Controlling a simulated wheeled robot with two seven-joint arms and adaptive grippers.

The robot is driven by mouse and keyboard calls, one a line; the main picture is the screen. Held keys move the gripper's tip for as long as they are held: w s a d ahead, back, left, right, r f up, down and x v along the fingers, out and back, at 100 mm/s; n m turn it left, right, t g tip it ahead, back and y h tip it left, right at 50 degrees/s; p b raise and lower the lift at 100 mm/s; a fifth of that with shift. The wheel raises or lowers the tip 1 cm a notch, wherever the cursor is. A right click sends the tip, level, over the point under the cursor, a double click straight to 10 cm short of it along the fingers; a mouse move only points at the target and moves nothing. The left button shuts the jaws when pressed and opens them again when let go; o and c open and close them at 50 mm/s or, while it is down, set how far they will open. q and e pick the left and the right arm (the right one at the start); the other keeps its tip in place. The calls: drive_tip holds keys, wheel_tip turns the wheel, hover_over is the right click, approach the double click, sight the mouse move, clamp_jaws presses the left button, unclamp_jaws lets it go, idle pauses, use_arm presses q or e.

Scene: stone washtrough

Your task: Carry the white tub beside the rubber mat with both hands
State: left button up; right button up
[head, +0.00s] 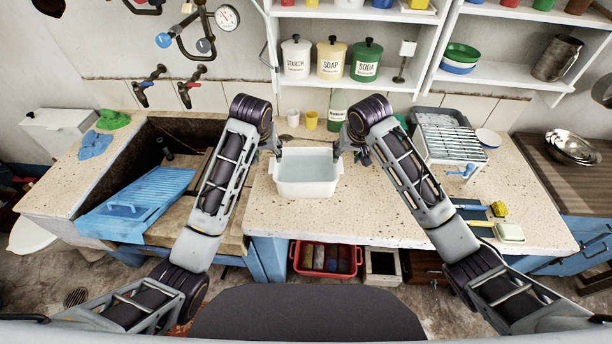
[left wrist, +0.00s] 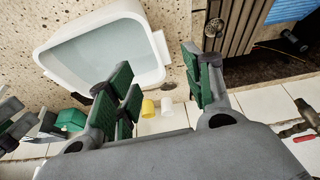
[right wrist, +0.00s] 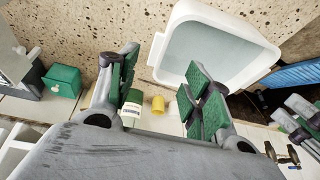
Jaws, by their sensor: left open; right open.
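The white tub (head: 306,187) stands upright on the speckled counter, with a pale grey-blue inside; I cannot tell if it holds water. My left gripper (head: 277,152) is open at the tub's left end. In the left wrist view the tub (left wrist: 146,72) has an end handle just beyond the spread green-padded fingers (left wrist: 165,72). My right gripper (head: 350,154) is open at the right end. In the right wrist view the tub's (right wrist: 180,20) handle lies just beyond the open fingers (right wrist: 160,68). A dark flat piece (head: 469,213), perhaps the rubber mat, lies on the counter to the right.
A yellow-topped brush (head: 497,209) and a pale soap dish (head: 509,232) lie by the dark piece. A wire rack (head: 452,143) stands behind. Cups (head: 312,120) and a green bottle (head: 337,108) stand behind the tub. Counter between tub and dark piece is clear.

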sight(273, 164)
use_arm(q)
drive_tip(key=shift+w+d+r, duration=0.1)
drive_tip(key=shift+w+r, duration=0.15)
drive_tip(key=shift+r, duration=0.1)
use_arm(e)
drive_tip(key=shift+w+r, duration=0.3)
use_arm(q)
drive_tip(key=shift+f, duration=0.2)
use_arm(e)
drive_tip(key=shift+f, duration=0.2)
use_arm(q)
drive_tip(key=shift+x, duration=6.75)
use_arm(e)
drive_tip(key=shift+x, duration=6.75)
use_arm(q)
drive_tip(key=shift+w, duration=0.1)
clamp_jaws()
use_arm(e)
drive_tip(key=shift+d, duration=0.1)
clamp_jaws()
use_arm(q)
drive_tip(key=shift+w+r, duration=0.1)
drive_tip(key=shift+r, duration=0.1)
use_arm(e)
drive_tip(key=shift+w+r, duration=0.1)
drive_tip(key=shift+r, duration=0.05)
